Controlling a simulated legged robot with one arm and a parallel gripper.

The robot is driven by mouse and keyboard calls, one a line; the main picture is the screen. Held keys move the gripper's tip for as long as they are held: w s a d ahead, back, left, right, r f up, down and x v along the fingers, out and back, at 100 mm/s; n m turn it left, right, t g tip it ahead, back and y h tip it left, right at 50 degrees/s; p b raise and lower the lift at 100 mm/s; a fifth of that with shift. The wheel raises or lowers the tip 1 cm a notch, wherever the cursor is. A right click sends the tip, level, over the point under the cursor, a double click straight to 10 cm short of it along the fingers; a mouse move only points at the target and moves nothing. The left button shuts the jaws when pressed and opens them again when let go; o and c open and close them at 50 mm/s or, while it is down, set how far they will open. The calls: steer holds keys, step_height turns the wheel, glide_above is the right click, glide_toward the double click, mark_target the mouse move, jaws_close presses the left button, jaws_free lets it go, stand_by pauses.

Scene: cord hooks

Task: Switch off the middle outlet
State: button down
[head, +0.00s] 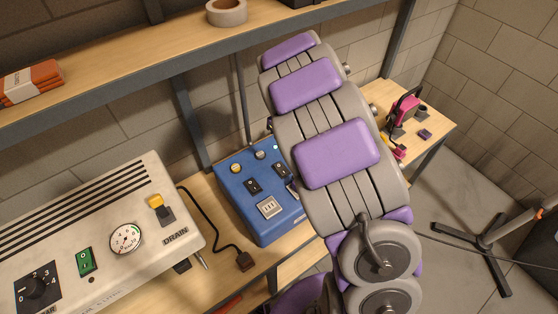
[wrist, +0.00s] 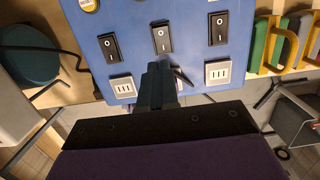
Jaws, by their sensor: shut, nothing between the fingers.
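A blue outlet box (head: 246,217) sits on the bench in the head view, partly covered by my arm. Its blue face (wrist: 140,18) fills the top of the wrist view. Three black rocker switches show there: left (wrist: 110,48), middle (wrist: 162,38) and right (wrist: 217,28). White outlets lie below the left switch (wrist: 122,86) and right switch (wrist: 218,72). My gripper (wrist: 159,68) is shut and empty, its tips just below the middle switch; contact cannot be told. It covers where a middle outlet would be. Which way the switches are pressed is unclear.
A cream machine (head: 125,210) with a gauge and knobs stands left of the box. A black cord with a plug (head: 245,260) lies between them. A shelf (head: 130,70) runs above. Green and yellow-handled things (wrist: 285,45) stand right of the box in the wrist view.

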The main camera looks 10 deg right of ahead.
mark_target(279, 166)
steer(key=shift+f, duration=0.1)
steer(key=f+b, duration=0.1)
steer(key=f, duration=0.3)
steer(key=w+f+b, duration=0.1)
steer(key=f, duration=0.4)
steer(key=f+b, duration=0.2)
steer(key=f, duration=0.2)
steer(key=shift+w+a+f, duration=0.25)
steer(key=shift+w+a, duration=0.1)
steer(key=shift+f, duration=0.1)
steer(key=shift+f+p, duration=0.1)
steer(key=shift+p, duration=0.2)
steer(key=shift+s, duration=0.1)
steer(key=shift+s+d+p, duration=0.3)
steer(key=shift+s+p, duration=0.1)
steer(key=shift+s, duration=0.2)
steer(key=shift+r, duration=0.25)
step_height(279, 166, up, 17)
steer(key=s+p, duration=0.2)
steer(key=p, duration=0.1)
steer(key=shift+d+p, duration=0.4)
